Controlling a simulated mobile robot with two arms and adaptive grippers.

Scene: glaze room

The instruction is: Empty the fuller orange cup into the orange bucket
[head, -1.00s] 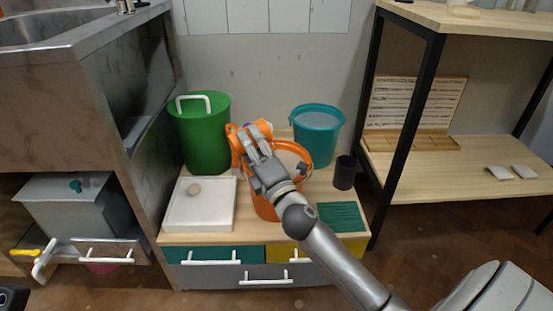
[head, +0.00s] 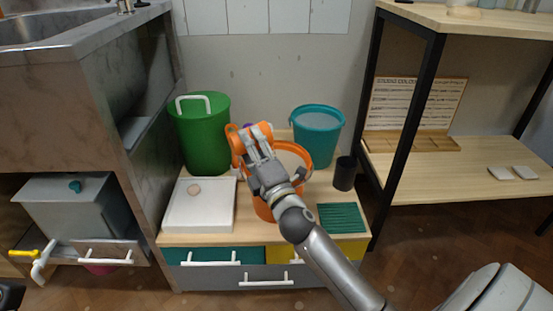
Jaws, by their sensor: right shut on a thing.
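My right gripper (head: 250,140) is shut on an orange cup (head: 235,143) above the back left part of the orange bucket (head: 263,209). The cup looks tilted well over, and the gripper's fingers hide much of it. Its contents do not show. The bucket stands on the low wooden top, and my wrist covers most of its opening. Its right rim shows beside the wrist. I see no second orange cup. My left gripper does not show clearly.
A green bin (head: 200,137) with a white handle stands left of the bucket, and a teal bucket (head: 317,138) behind right. A white tray (head: 182,215), a dark cup (head: 344,174) and a green ribbed mat (head: 340,217) are close by. A shelf unit (head: 393,130) stands at right.

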